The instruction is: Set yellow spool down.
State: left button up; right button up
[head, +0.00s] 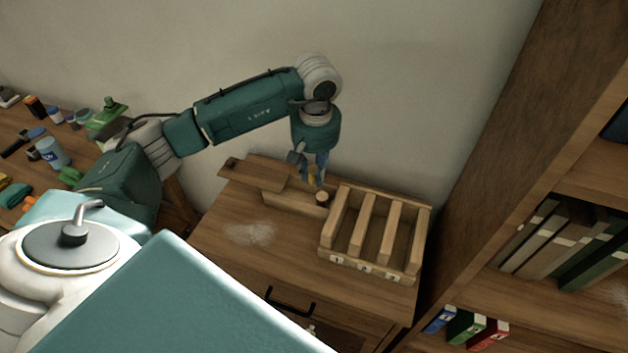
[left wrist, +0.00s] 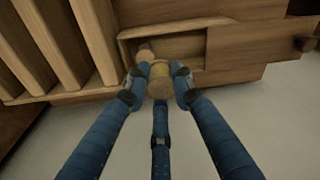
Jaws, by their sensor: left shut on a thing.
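The yellow spool (left wrist: 159,82) has a yellow middle and pale wooden ends. My left gripper (left wrist: 158,92) is shut on it, with the blue fingers around its sides. In the head view, my left gripper (head: 316,176) points down over the back of the wooden cabinet top, and a bit of the yellow spool (head: 312,179) shows between the fingers. A small wooden round piece (head: 322,198) stands close to the fingertips, beside the slotted rack. I cannot tell whether the spool touches the surface below. My right gripper is not in view.
The slotted wooden rack (head: 329,241) with numbered labels stands just right of the gripper. A low wooden box (head: 292,206) and a flat wooden piece (head: 252,174) lie at the back left. The cabinet top (head: 235,215) is clear at front left. A bookcase (head: 500,150) rises at right.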

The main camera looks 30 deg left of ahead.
aim_at(314, 185)
pick_arm(q)
notch_tip(314, 185, down, 4)
jog(key=shift+s+f+p, duration=0.1)
jog(key=shift+p, duration=0.3)
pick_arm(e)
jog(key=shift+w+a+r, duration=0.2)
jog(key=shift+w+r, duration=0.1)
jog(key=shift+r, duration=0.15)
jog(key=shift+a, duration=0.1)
pick_arm(q)
jog(key=shift+f+b, duration=0.45)
jog(key=shift+b, duration=0.05)
jog(key=o, duration=0.8)
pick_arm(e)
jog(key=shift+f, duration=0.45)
